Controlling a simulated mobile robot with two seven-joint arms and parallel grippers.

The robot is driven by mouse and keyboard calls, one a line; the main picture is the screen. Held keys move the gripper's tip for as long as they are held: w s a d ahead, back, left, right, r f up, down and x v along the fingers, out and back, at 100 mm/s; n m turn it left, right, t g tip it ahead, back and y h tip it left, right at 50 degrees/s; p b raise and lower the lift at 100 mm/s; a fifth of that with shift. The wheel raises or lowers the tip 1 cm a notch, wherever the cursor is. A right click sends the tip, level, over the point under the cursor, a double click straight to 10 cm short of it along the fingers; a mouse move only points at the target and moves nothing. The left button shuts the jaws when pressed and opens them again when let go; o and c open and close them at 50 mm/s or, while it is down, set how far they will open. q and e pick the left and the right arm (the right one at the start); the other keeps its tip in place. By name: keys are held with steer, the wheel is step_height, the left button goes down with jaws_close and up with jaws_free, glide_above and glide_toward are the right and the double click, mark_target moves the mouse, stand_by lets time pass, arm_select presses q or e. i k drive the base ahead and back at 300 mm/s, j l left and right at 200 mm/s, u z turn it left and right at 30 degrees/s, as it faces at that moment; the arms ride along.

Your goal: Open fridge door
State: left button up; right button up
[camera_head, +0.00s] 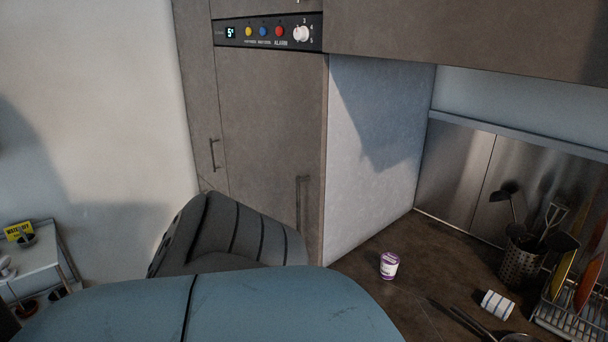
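The fridge door (270,130) is a tall grey-brown panel left of centre. It looks shut, flush with the cabinet front. Its vertical bar handle (302,205) is near the door's right edge. A dark control strip (268,32) with a small display, coloured buttons and a white knob runs above the door. The lower part of the door is hidden behind large rounded grey and blue shapes in the foreground. Neither of my grippers is in view.
A narrow cabinet panel with its own handle (214,153) adjoins the fridge on the left. Right of the fridge is a dark counter (350,255) with a purple-white tub (389,265), a striped cup (497,304), a utensil holder (520,262) and a dish rack. A small shelf (38,258) stands far left.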

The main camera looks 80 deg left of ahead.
mark_target(274, 104)
steer(key=u, duration=2.8)
